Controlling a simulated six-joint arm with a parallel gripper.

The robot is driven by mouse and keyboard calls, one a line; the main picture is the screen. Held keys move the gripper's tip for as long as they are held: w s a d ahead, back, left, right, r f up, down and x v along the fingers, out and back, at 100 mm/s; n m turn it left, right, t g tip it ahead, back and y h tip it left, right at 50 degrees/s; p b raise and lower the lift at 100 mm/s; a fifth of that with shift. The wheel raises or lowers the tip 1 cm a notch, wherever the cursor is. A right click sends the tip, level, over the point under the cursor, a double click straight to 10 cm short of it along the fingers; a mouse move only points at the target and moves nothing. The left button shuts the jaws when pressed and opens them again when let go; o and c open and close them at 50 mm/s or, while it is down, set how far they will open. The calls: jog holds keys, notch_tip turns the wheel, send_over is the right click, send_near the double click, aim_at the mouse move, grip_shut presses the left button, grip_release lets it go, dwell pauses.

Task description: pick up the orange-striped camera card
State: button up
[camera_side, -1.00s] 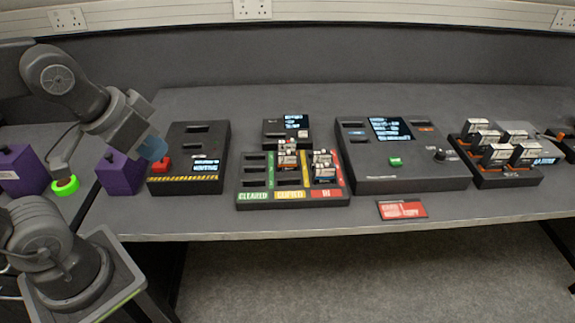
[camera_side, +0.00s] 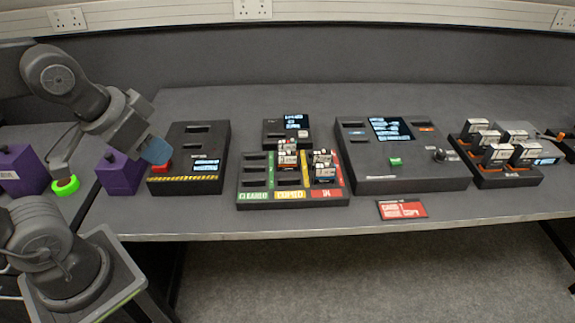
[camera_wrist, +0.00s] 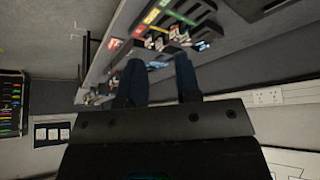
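My gripper (camera_side: 156,150) is at the left, with its blue fingers by the red button on the left black box (camera_side: 188,157). Whether they touch the button cannot be told. In the wrist view my gripper (camera_wrist: 160,82) has two blue fingers apart with nothing between them. Several small white-and-dark cards (camera_side: 288,160) stand in the middle and right columns of the sorting tray (camera_side: 254,198); they also show in the wrist view (camera_wrist: 158,42). The cards' stripe colours are too small to tell, so I cannot pick out the orange-striped one.
A small reader box (camera_side: 272,127) stands behind the tray. A large console (camera_side: 360,172) with a green button is right of it. A rack (camera_side: 503,179) of several white-topped blocks stands far right. A red sign (camera_side: 402,210) lies at the front edge. Purple blocks (camera_side: 120,175) are left.

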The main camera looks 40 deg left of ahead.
jog(key=o, duration=1.1)
jog(key=shift+c, duration=0.2)
jog(key=n+g+y, duration=0.2)
jog(key=n+y, duration=0.1)
jog(key=n, duration=0.6)
send_over(288, 152)
jog(key=s+d, duration=0.3)
notch_tip(288, 152, down, 12)
jog(key=f, duration=0.1)
jog(key=x, duration=0.7)
jog(key=shift+f, duration=0.2)
jog(key=shift+x, duration=3.05)
